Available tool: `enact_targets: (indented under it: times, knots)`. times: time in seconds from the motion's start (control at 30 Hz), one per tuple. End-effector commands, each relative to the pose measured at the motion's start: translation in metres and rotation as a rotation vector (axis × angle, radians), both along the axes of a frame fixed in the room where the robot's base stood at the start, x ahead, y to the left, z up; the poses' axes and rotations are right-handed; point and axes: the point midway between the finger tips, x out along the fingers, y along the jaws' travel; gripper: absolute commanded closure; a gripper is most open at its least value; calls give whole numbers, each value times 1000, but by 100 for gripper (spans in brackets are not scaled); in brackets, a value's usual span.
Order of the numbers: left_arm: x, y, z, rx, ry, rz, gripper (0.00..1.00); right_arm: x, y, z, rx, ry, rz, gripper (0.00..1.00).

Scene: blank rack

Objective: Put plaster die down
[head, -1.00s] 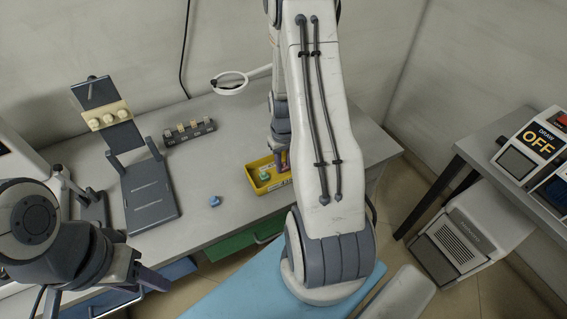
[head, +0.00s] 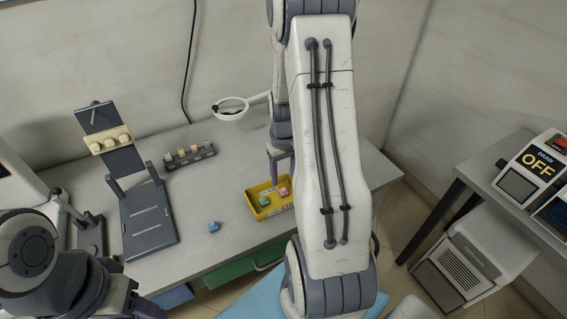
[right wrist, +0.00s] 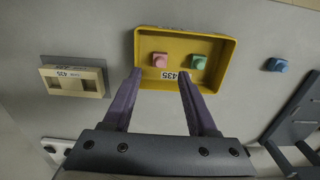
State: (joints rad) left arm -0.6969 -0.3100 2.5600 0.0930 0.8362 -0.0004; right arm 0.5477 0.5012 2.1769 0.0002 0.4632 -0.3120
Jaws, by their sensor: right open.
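A yellow tray (head: 250,205) with a white 435 label stands at the table's front right. In it are a pink plaster die (head: 284,192) and a green die (head: 264,201), apart from each other; the right wrist view shows the pink die (right wrist: 159,60) and green die (right wrist: 198,62) on the tray floor (right wrist: 180,42). A blue die (head: 213,227) lies on the table left of the tray. My right gripper (right wrist: 160,73) is open and empty above the tray, the pink die showing between its fingertips. My left gripper (head: 146,306) is at the bottom left, partly cut off.
A dark rack (head: 190,156) with several blocks stands behind the tray. A dark stand with a cream bar (head: 109,142) is at the left. A magnifier ring (head: 231,107) hangs over the back. A beige slotted block (right wrist: 75,79) shows in the wrist view.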

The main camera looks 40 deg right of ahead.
Motion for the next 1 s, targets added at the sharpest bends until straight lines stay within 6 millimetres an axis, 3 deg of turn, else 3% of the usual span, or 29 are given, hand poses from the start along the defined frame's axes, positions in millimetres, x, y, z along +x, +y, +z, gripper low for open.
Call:
enact_targets:
  times: [0.1, 0.23, 0.53, 0.63, 0.73, 0.83, 1.0]
  knots:
    - [0, 0, -1, 0, 0, 0, 50, 1, -1, 26, -3, -5, 0, 42]
    - [0, 0, -1, 0, 0, 0, 50, 1, 0, 44, -2, -4, 0, 42]
    - [0, 0, -1, 0, 0, 0, 50, 0, 0, 56, 0, 0, 1, 42]
    - [0, 0, -1, 0, 0, 0, 50, 3, 13, 60, 0, -2, 26, 42]
    - [0, 0, -1, 0, 0, 0, 50, 10, 51, 72, 1, -13, 102, 42]
    - [0, 0, -1, 0, 0, 0, 50, 9, 113, 90, 8, -23, 227, 42]
    - [0, 0, -1, 0, 0, 0, 50, -31, 221, 119, 30, -39, 471, 42]
